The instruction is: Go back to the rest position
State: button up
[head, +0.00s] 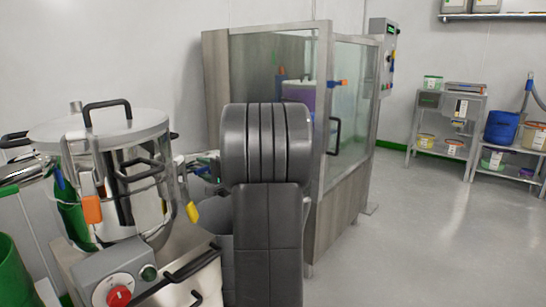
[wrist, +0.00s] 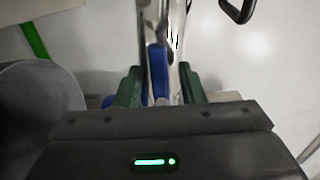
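My gripper (wrist: 160,88) shows in the wrist view as two dark green fingers, one on each side of a narrow gap. A blue piece (wrist: 157,72) and a shiny steel piece (wrist: 168,30) show in line with that gap. I cannot tell whether the fingers touch them or whether they lie beyond. In the head view my grey arm (head: 267,190) stands upright in the middle and hides most of the gripper.
A glass-doored enclosure (head: 345,110) stands behind my arm. Shelves (head: 445,125) with tubs stand at back right. The floor (head: 430,240) at right is clear.

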jog(key=p+v, duration=0.3)
jog(key=v, duration=1.1)
jog(key=b+x, duration=0.2)
jog(key=x, duration=1.2)
jog(key=shift+r, duration=0.2)
jog(key=shift+r+m+p, duration=0.15)
jog(key=shift+m+p, duration=0.45)
jog(key=shift+p, duration=0.25)
jog(key=m+p, duration=0.2)
jog(key=p, duration=0.3)
jog(key=shift+r+m, duration=0.15)
jog(key=shift+m, duration=0.15)
jog(key=shift+d+m+p, duration=0.1)
jog(key=shift+m+p, duration=0.3)
jog(key=shift+p, duration=0.3)
jog(key=shift+m+p, duration=0.3)
jog(key=shift+p, duration=0.15)
